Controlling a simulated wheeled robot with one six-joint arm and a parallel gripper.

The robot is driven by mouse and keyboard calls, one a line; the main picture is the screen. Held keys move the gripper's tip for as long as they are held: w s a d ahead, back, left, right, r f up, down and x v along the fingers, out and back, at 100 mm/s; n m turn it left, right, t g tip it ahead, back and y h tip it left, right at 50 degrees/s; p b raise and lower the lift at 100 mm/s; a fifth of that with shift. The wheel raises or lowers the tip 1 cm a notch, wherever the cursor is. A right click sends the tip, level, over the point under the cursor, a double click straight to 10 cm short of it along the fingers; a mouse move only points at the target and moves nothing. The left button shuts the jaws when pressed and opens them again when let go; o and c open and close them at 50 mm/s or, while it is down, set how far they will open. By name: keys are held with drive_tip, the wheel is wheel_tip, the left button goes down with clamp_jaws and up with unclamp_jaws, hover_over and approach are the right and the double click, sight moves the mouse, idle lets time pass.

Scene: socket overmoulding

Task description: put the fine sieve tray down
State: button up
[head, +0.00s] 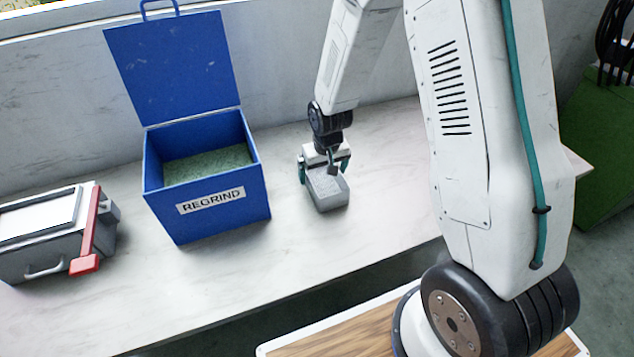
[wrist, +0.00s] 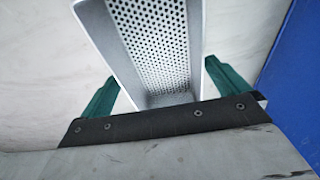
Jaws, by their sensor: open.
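The fine sieve tray (head: 329,190) is a small grey box with a perforated floor. In the head view it rests on the white bench, to the right of the blue bin. My gripper (head: 324,168) is at the tray's far end, with a green finger on either side of it. In the wrist view the tray (wrist: 152,45) lies between the two green fingers of my gripper (wrist: 160,90), with a gap visible on each side. The jaws are open. The fingertips are partly hidden behind the tray walls.
A blue REGRIND bin (head: 208,208) with its lid raised holds green granules, left of the tray. A grey machine with a red lever (head: 88,235) stands at the far left. The bench (head: 300,245) is clear in front of the tray. A wall runs behind.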

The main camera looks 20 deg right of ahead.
drive_tip(key=shift+w+f, duration=0.1)
drive_tip(key=shift+f, duration=0.75)
drive_tip(key=c, duration=1.1)
drive_tip(key=shift+o, duration=0.2)
drive_tip(key=shift+r, duration=0.1)
